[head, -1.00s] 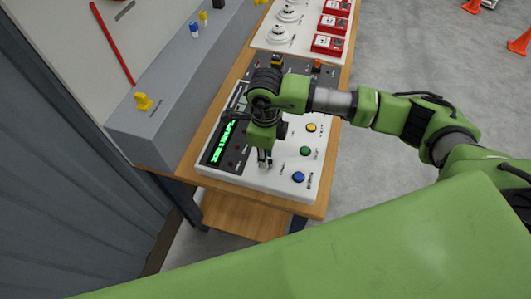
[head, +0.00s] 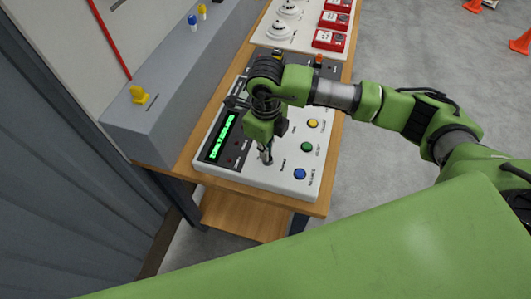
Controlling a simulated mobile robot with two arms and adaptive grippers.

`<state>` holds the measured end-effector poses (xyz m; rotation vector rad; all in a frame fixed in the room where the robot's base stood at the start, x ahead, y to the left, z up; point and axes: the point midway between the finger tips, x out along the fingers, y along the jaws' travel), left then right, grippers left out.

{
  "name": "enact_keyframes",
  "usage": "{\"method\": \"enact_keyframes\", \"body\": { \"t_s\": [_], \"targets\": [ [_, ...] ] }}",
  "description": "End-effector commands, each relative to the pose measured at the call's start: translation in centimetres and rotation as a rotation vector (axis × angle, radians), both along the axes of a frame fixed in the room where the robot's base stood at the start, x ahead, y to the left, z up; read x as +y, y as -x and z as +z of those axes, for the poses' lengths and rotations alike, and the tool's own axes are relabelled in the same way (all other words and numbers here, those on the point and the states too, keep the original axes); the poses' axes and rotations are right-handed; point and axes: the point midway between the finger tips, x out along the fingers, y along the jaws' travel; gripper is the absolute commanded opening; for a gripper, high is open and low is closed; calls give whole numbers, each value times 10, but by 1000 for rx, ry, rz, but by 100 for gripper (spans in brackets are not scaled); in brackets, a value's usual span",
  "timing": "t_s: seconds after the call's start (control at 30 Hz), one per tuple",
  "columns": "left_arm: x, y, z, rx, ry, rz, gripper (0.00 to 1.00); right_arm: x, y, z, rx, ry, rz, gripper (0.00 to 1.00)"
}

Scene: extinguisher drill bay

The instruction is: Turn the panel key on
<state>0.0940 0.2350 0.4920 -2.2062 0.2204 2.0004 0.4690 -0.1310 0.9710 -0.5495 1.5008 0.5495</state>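The white control panel (head: 232,179) lies on the wooden bench, with a dark display field and a lit green screen (head: 223,136). Yellow, green and blue buttons (head: 300,174) run along its right side. My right gripper (head: 266,157) points down onto the panel's lower middle, between the screen and the buttons. Its fingers look close together at the panel surface. The panel key cannot be made out; the fingers and wrist cover that spot. My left gripper is not in view.
A grey box (head: 150,125) with a yellow knob (head: 139,95) stands left of the panel. White detectors (head: 288,12) and red call points (head: 329,39) are at the back of the bench. Orange cones (head: 522,42) stand on the floor far right.

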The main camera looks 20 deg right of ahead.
Motion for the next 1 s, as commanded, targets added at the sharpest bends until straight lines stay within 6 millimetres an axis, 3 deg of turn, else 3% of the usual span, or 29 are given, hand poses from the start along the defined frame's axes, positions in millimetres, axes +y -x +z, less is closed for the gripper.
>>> {"method": "enact_keyframes", "body": {
  "t_s": [0.03,0.4,1.0],
  "targets": [
    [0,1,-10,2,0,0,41,-1,-1,-4,-2,1,-43,0],
    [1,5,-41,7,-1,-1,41,-3,-2,-3,-2,1,-392,0],
    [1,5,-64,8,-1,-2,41,-5,-2,0,-2,1,-753,0]
  ]
}}
